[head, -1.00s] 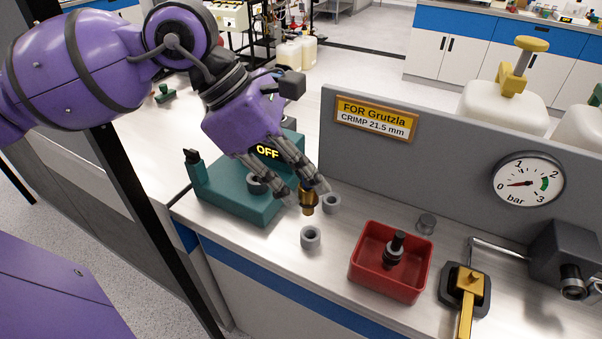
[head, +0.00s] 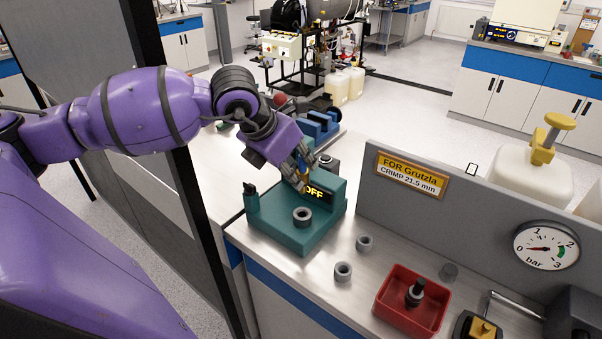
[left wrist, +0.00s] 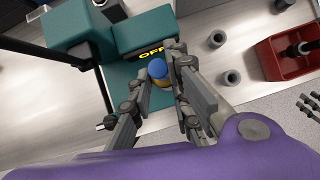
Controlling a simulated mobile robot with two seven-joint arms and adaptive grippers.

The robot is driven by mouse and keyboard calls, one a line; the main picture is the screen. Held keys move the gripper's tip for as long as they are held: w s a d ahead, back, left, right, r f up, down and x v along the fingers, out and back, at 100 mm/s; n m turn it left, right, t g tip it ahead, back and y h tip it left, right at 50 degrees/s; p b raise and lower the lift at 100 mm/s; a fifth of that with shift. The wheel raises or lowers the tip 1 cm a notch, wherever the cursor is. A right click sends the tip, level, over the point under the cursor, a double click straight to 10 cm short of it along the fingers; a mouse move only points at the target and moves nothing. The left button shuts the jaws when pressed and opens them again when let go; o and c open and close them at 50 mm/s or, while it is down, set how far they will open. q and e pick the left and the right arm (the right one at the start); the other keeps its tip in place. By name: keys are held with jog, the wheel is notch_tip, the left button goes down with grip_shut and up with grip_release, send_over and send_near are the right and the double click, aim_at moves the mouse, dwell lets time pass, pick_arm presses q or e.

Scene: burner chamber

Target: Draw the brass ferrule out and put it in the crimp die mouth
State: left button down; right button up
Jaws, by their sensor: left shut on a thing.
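My left gripper (head: 303,180) is shut on the brass ferrule (left wrist: 158,84), which shows between the fingertips in the left wrist view with a blue round end. In the head view the fingers mostly hide the ferrule. The gripper is in the air over or in front of the teal machine (head: 268,222), by its lit OFF display (head: 316,194); the exact gap cannot be told. A grey ring (head: 302,216) sits on the machine's base. I cannot tell for sure which part is the crimp die mouth. My right gripper is not in view.
Two loose grey rings (head: 343,271) stand on the bench, near a red tray (head: 386,320) holding a dark post. A grey panel (head: 480,225) with a crimp sign (head: 412,175) and a gauge (head: 546,246) runs behind. Blue fixtures (head: 320,124) stand beyond the teal machine.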

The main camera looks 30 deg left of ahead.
pick_arm(q)
jog(key=shift+s, duration=0.1)
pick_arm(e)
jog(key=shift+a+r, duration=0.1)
pick_arm(q)
jog(key=shift+f, duration=0.15)
jog(key=shift+f+b, duration=0.65)
jog(key=shift+f, duration=2.05)
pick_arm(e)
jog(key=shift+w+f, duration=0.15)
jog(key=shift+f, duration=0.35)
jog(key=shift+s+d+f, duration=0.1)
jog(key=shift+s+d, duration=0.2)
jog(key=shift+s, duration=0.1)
pick_arm(q)
jog(key=shift+f, duration=0.1)
